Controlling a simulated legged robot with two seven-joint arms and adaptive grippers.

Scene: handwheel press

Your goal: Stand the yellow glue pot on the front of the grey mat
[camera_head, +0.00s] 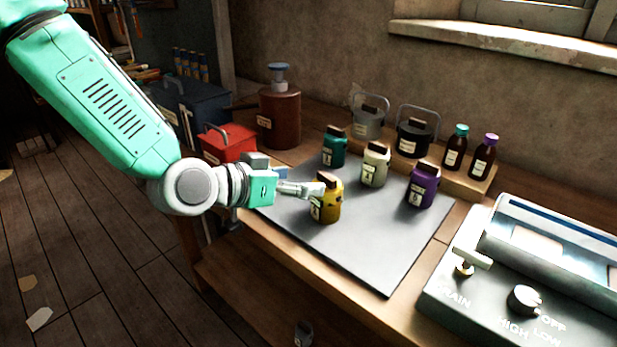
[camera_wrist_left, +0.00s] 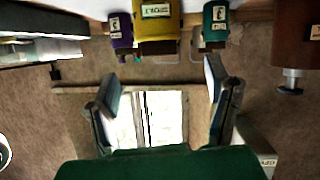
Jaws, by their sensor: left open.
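The yellow glue pot (camera_head: 326,207) stands upright with a brown top on the front left part of the grey mat (camera_head: 375,255). My left gripper (camera_head: 318,189) is open at the pot's upper left side, its fingers partly overlapping the pot in the head view. In the left wrist view, which is upside down, the yellow pot (camera_wrist_left: 157,20) is at the top, in line with the gap between the spread fingers (camera_wrist_left: 160,78). I cannot tell whether the fingers touch it. My right gripper is not in view.
Teal (camera_head: 334,147), cream (camera_head: 375,165) and purple (camera_head: 422,185) pots stand behind on the mat. A red box (camera_head: 229,143) and brown pump bottle (camera_head: 280,115) are at left; a grey machine (camera_head: 510,290) is at right. The mat's front right is clear.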

